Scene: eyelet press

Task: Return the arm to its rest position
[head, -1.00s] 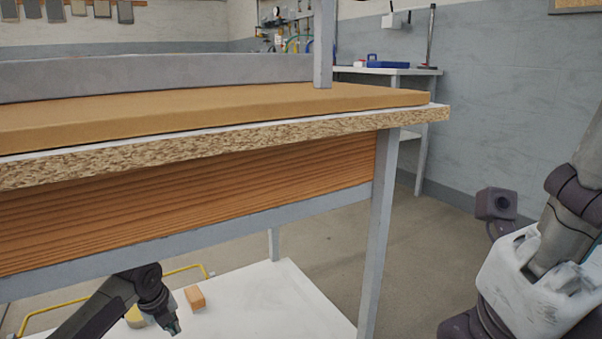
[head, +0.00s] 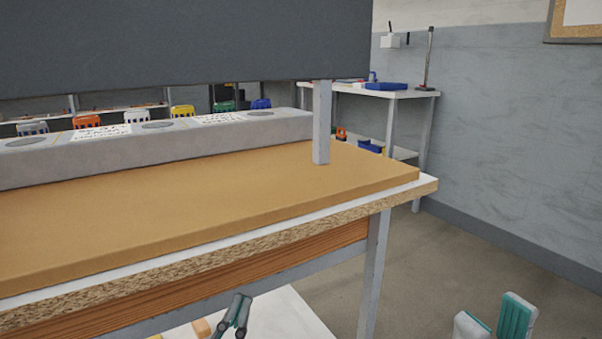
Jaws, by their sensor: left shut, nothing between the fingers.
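My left gripper (head: 235,318) shows at the bottom of the head view, below the front edge of the workbench. Its fingers are together with nothing between them, and the rest of that arm is hidden or out of frame. My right gripper (head: 494,322) shows only as two pale fingertips with teal pads at the bottom right. They stand apart with nothing seen between them, over the floor to the right of the bench.
The workbench (head: 400,196) has a tan top and a grey long block (head: 70,172) on it. Beneath is a white shelf (head: 283,318) with a small orange block (head: 202,328) beside my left gripper. Open floor (head: 470,262) lies to the right, and a side table (head: 400,94) stands behind.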

